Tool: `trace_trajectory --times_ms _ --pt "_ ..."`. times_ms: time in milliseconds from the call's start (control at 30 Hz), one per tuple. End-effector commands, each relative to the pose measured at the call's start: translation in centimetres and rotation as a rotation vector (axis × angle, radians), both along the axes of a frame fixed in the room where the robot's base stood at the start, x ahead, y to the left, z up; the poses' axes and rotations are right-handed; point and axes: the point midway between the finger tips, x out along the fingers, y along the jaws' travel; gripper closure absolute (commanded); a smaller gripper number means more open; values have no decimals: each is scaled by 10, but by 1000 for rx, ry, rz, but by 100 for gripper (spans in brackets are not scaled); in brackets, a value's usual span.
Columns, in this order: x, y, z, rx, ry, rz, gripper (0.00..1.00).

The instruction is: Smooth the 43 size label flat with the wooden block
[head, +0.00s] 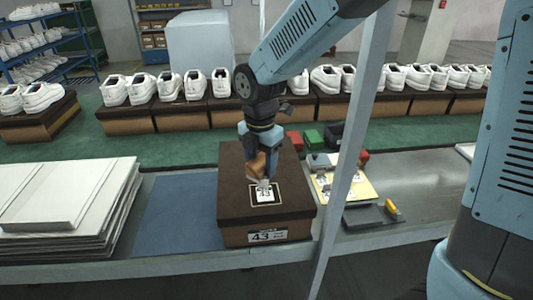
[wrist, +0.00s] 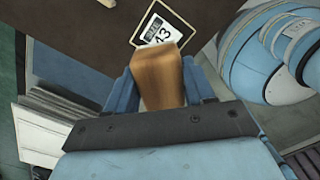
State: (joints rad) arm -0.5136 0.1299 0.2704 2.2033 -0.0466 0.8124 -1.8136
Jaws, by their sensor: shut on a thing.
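The brown shoe box (head: 240,200) stands on the bench, with its dark lid on. The 43 size label (head: 268,196) lies on the lid inside a pale printed frame; it also shows in the wrist view (wrist: 160,33). My gripper (head: 264,160) is shut on the wooden block (wrist: 160,78), above the far edge of the label. The block's end covers part of the label in the wrist view. I cannot tell whether the block touches the label. A second 43 label (head: 268,235) is on the box's front side.
A blue mat (head: 180,215) lies left of the box, beside a stack of white sheets (head: 65,200). Right of the box are a yellow board (head: 345,185), red and green boxes and a dark tray (head: 372,216). A grey post (head: 350,140) stands in front. White shoes on boxes line the back.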

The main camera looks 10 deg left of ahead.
Motion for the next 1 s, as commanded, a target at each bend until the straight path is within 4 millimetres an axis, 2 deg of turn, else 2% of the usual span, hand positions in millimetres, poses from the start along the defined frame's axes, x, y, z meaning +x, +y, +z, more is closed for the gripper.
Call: trace_trajectory --times_ms 200,600,1000 --pt "8 -11 -16 -2 2 -26 71" --pt "11 -15 -50 -2 1 -36 71" --pt "11 -15 -58 -1 1 -38 71"
